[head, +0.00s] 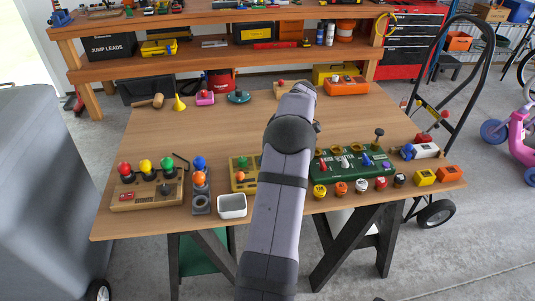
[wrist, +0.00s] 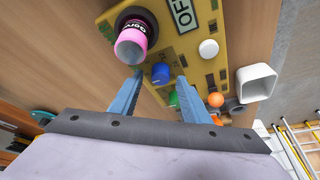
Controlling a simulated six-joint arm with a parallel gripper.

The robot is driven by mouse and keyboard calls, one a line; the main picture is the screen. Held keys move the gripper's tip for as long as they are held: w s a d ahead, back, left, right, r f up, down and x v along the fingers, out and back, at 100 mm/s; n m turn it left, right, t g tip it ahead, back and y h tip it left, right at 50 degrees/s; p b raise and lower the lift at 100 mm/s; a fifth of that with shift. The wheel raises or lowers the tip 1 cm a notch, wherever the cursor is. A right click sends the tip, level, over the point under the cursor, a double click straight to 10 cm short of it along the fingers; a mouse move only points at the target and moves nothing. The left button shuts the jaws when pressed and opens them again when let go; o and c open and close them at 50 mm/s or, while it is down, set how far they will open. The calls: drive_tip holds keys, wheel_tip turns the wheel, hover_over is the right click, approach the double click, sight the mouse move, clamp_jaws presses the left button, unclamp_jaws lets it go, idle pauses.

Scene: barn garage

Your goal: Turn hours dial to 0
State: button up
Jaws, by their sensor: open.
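A yellow control panel (wrist: 204,48) fills the upper middle of the wrist view. It bears a large pink knob (wrist: 131,45) on a black base, a small blue knob (wrist: 160,73), a green knob (wrist: 173,98), a white button (wrist: 208,48) and a display reading "OFF". I cannot tell which knob is the hours dial; the lettering on the pink one is too small. My gripper (wrist: 160,79) is open, with its fingertips on either side of the blue knob; contact cannot be told. In the head view my arm hides most of the yellow panel (head: 239,184) and the gripper.
A white square bin (head: 232,206) stands at the front edge of the wooden table (head: 140,222). A joystick box (head: 127,198) and a grey stand (head: 201,205) are to the left. A green panel (head: 335,172) with levers is to the right. Free wood lies behind.

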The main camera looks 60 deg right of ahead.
drive_tip(key=v, duration=0.6)
drive_tip(key=shift+r+b, duration=0.2)
drive_tip(key=shift+b, duration=0.15)
drive_tip(key=shift+s, duration=0.1)
drive_tip(key=w+a+r+m+g+p, duration=0.1)
drive_tip(key=w+a, duration=0.2)
drive_tip(key=a, duration=0.7)
drive_tip(key=w+a+g+p, duration=0.1)
drive_tip(key=w+a+p, duration=0.1)
drive_tip(key=a, duration=0.7)
drive_tip(key=w+a+r+m+g+p, duration=0.1)
drive_tip(key=w+a, duration=0.2)
drive_tip(key=a, duration=0.7)
drive_tip(key=s+a+f+g+h+p, duration=0.1)
drive_tip(key=s+a+f+p, duration=0.25)
drive_tip(key=s+a, duration=1.35)
wheel_tip(320, 180, down, 9)
drive_tip(key=w+a+b, duration=0.1)
drive_tip(key=w+b, duration=0.1)
drive_tip(key=b, duration=0.8)
drive_tip(key=shift+a+f, duration=0.15)
drive_tip(key=shift+a, duration=0.1)
